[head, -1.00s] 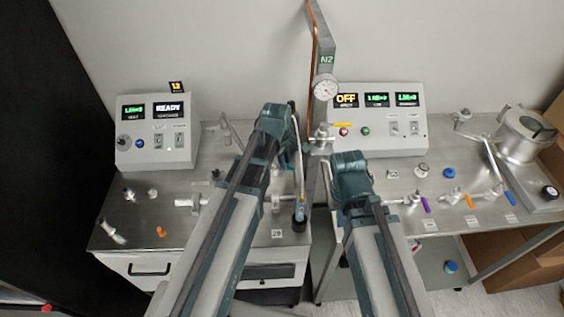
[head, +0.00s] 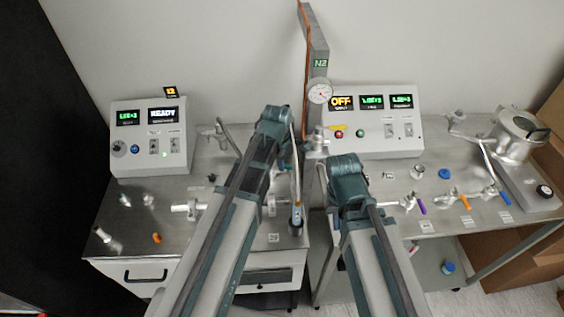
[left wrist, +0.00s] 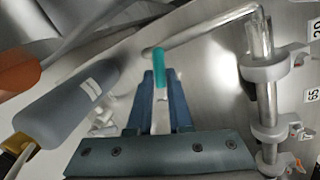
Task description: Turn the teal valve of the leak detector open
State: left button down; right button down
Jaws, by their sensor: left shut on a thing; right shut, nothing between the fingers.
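In the left wrist view a teal handle (left wrist: 159,67) stands upright between the fingers of my left gripper (left wrist: 158,100). The gripper is shut on this teal valve handle. A bent metal tube (left wrist: 205,35) passes behind its tip. In the head view my left arm reaches over the left bench beside the grey console (head: 150,137) reading READY; the fingers and the valve are hidden behind the arm. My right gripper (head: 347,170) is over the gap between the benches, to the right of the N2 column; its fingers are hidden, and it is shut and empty.
The N2 column (head: 316,65) with a round gauge stands between the benches. A second console (head: 372,125) reads OFF, and a metal chamber (head: 515,138) stands at the right. In the left wrist view a dark grey cylinder (left wrist: 68,105) and a clamped glass-like tube (left wrist: 262,90) flank the gripper.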

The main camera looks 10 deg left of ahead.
pick_arm(q)
jog(key=c, duration=0.8)
grip_release()
jog(key=shift+c, duration=0.2)
jog(key=shift+r, duration=0.15)
pick_arm(e)
jog(key=shift+r, duration=0.15)
pick_arm(q)
notch_tip(320, 180, up, 13)
jog(key=s+p, duration=0.2)
jog(key=p, duration=1.1)
jog(key=shift+s+a+r+p, duration=0.15)
jog(key=shift+s+p, duration=0.15)
jog(key=shift+s, duration=0.05)
pick_arm(e)
notch_tip(320, 180, up, 13)
jog(key=shift+r, duration=0.15)
